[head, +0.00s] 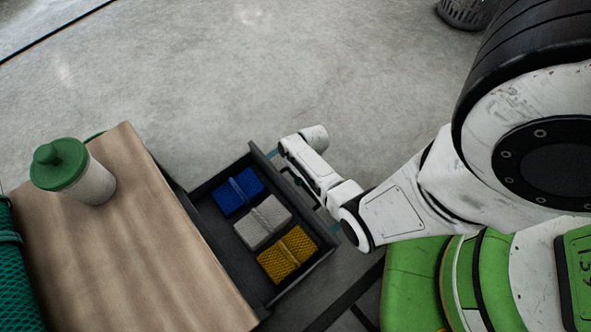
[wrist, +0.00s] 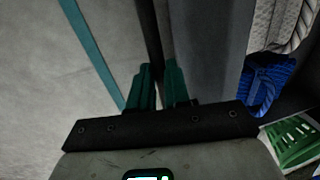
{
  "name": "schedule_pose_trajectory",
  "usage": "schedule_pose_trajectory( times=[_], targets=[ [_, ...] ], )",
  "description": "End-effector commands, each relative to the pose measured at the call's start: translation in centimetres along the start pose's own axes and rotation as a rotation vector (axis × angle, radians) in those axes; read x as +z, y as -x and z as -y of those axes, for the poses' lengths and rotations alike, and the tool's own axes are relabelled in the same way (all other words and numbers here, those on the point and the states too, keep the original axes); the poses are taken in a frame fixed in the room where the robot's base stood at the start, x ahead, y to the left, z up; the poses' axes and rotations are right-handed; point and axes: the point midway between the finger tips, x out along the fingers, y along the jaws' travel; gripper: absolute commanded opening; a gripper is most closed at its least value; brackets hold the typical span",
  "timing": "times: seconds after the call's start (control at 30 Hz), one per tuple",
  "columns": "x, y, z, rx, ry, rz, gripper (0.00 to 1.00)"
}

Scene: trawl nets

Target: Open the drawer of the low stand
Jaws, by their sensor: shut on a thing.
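The low stand (head: 110,235) has a wooden top and is at the lower left of the head view. Its dark drawer (head: 328,238) stands pulled out, with its inside open to view. In it lie a blue folded net (head: 237,192), a grey one (head: 262,222) and a yellow one (head: 288,255). My gripper (head: 279,153) is at the outer side of the drawer front. In the wrist view its green fingers (wrist: 160,75) are shut on the dark handle bar (wrist: 152,25), beside the grey drawer front (wrist: 212,50). The fingertips are small in the head view.
A white cup with a green lid (head: 75,172) stands on the stand top. A teal net (head: 15,265) lies at its left edge. A grey basket (head: 465,10) stands far off at the top right. The concrete floor (head: 250,75) beyond the drawer is clear.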

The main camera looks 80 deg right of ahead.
Motion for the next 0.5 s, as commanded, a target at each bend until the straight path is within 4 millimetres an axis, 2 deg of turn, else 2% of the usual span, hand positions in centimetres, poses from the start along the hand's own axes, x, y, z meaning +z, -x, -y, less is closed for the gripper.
schedule_pose_trajectory(
  times=[0.33, 0.37, 0.5],
  targets=[
    [-0.01, -0.03, -0.10, 0.000, 0.001, 0.000, 0.00],
    [-0.02, -0.03, -0.09, 0.000, 0.001, -0.001, 0.18],
    [-0.03, -0.02, -0.08, 0.000, 0.000, -0.001, 0.31]
  ],
)
